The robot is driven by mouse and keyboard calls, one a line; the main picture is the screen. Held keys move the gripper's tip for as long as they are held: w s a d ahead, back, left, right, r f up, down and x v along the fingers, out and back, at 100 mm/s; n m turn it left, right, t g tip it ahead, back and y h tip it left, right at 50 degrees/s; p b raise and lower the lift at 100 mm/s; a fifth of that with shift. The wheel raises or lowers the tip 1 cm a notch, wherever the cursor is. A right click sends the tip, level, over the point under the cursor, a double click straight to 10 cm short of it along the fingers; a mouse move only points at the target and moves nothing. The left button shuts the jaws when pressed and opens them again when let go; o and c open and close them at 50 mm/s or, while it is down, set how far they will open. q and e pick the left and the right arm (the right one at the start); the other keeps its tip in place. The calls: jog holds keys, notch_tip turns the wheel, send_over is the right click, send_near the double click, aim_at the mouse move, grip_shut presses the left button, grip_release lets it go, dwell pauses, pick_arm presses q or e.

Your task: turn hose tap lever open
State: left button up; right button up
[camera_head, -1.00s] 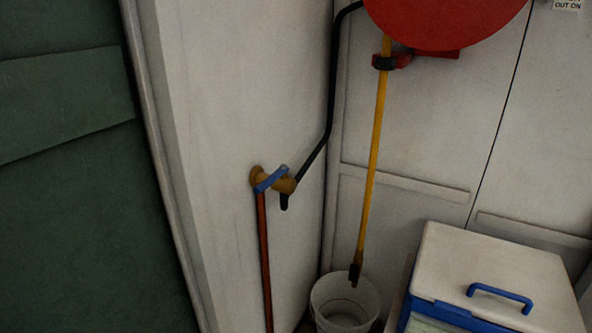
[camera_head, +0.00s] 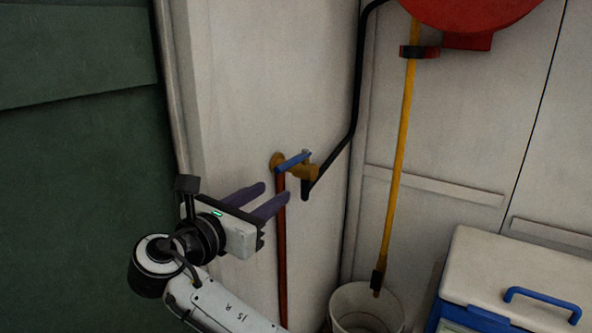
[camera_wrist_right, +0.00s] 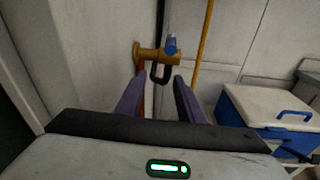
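The hose tap is a brass fitting (camera_head: 304,173) on the white wall panel, with a blue lever (camera_head: 292,161) across its top. A copper pipe (camera_head: 282,255) runs down below it and a black hose (camera_head: 345,135) joins its outlet. My right gripper (camera_head: 276,197) is open and empty, its two purple fingers pointing at the tap from the lower left, apart from it. In the right wrist view the brass tap (camera_wrist_right: 149,54) and blue lever (camera_wrist_right: 171,46) show ahead, beyond the gap between the open fingers. My left gripper is not in view.
A yellow pole (camera_head: 401,140) hangs below a red reel (camera_head: 465,12). A white bucket (camera_head: 362,309) stands on the floor beneath it. A white-and-blue cooler box (camera_head: 500,262) is at the lower right. A green panel (camera_head: 75,190) fills the left.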

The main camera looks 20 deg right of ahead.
jog(key=h, duration=0.2)
send_near(298, 158)
jog(key=shift+w+d+r+g, duration=0.1)
jog(key=shift+w+g, duration=0.2)
jog(key=shift+w, duration=0.25)
jog(key=x, duration=0.9)
jog(key=shift+w+d, duration=0.25)
jog(key=shift+w, duration=0.05)
grip_shut()
